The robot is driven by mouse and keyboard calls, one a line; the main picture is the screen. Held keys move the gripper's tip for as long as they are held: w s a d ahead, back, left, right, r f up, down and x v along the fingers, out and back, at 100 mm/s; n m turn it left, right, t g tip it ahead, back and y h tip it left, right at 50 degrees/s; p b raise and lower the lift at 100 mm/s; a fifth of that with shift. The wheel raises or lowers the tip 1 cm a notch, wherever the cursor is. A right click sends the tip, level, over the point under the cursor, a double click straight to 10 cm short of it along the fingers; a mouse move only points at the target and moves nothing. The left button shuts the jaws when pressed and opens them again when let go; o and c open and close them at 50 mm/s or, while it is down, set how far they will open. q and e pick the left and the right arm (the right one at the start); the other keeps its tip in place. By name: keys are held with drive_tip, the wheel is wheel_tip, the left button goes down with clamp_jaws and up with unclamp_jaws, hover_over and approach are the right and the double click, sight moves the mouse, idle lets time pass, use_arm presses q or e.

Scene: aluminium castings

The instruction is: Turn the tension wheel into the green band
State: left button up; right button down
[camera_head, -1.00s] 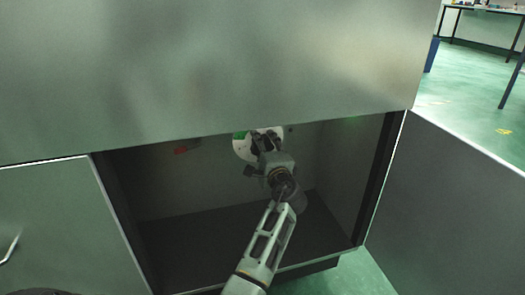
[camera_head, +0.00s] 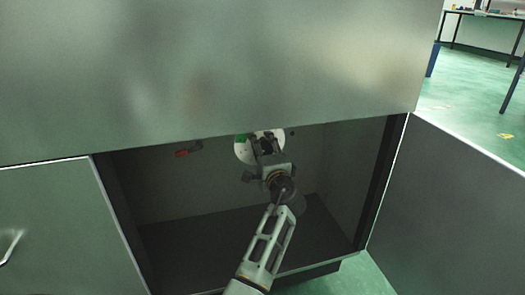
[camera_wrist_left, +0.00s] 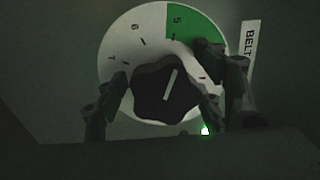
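The tension wheel is a dark lobed knob (camera_wrist_left: 160,95) with a white pointer line, on a round white dial face (camera_wrist_left: 120,50) inside the open cabinet. The green band (camera_wrist_left: 202,28) fills the dial's upper right part. The line tilts slightly right of straight up, toward the green band near the 5. In the head view the dial (camera_head: 243,153) shows behind my left gripper (camera_head: 267,142). In the wrist view my left gripper's fingers (camera_wrist_left: 166,92) stand either side of the wheel, seemingly open with slim gaps; any contact on the right is unclear. My right gripper is out of view.
The cabinet's upper panel (camera_head: 210,70) hangs just above my left arm's reach. An open door (camera_head: 450,180) stands at the right. A red-handled part (camera_head: 183,153) is on the back wall left of the dial. A small green light (camera_wrist_left: 205,130) glows below the wheel.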

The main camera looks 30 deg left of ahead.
use_arm(q)
drive_tip(key=shift+o, duration=0.2)
drive_tip(key=shift+w+d, duration=0.1)
drive_tip(key=shift+d, duration=0.2)
drive_tip(key=shift+d, duration=0.25)
drive_tip(key=v, duration=0.7)
drive_tip(key=shift+o, duration=0.4)
drive_tip(key=shift+a, duration=0.15)
